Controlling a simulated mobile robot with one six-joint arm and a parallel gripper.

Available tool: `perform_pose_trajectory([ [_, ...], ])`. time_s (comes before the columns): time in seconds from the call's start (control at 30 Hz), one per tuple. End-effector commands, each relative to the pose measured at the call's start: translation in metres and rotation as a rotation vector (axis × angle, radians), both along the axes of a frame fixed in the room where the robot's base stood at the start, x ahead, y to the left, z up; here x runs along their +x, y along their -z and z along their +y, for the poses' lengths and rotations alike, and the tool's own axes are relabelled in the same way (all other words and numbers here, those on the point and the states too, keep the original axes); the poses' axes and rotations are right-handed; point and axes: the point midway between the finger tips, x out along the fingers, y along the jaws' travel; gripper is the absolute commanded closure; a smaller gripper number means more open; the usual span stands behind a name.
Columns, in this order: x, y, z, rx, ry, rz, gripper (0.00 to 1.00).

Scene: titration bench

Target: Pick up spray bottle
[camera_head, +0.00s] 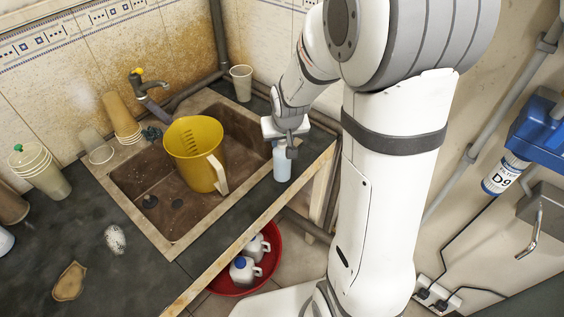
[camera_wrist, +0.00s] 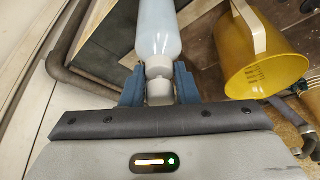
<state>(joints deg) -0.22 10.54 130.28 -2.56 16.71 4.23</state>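The spray bottle (camera_head: 281,163) is pale blue and upright at the right end of the dark counter, between the sink and the front edge. In the wrist view its pale body (camera_wrist: 158,28) points away from me, with its white neck and cap between my fingers. My gripper (camera_head: 285,141) is over the bottle's top, and in the wrist view its two blue-grey fingers (camera_wrist: 159,78) lie close against both sides of the neck, shut on it. I cannot tell whether the bottle's base touches the counter.
A yellow jug (camera_head: 196,150) stands in the brown sink (camera_head: 150,222) left of the bottle. A clear cup (camera_head: 241,82) stands behind, near the pipe. A red basin (camera_head: 268,272) with white jugs is below the counter edge. Stacked cups (camera_head: 40,170) stand far left.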

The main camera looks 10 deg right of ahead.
Motion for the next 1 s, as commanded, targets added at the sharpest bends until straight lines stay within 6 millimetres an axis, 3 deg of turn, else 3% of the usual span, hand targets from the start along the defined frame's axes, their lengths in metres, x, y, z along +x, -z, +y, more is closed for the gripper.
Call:
perform_pose_trajectory([
  [0.33,0.000,0.000,0.000,0.000,0.001,0.000,1.00],
  [0.77,0.000,-0.001,-0.001,-0.001,0.001,-0.002,1.00],
  [1.0,0.001,-0.032,-0.001,-0.001,0.001,-0.009,1.00],
])
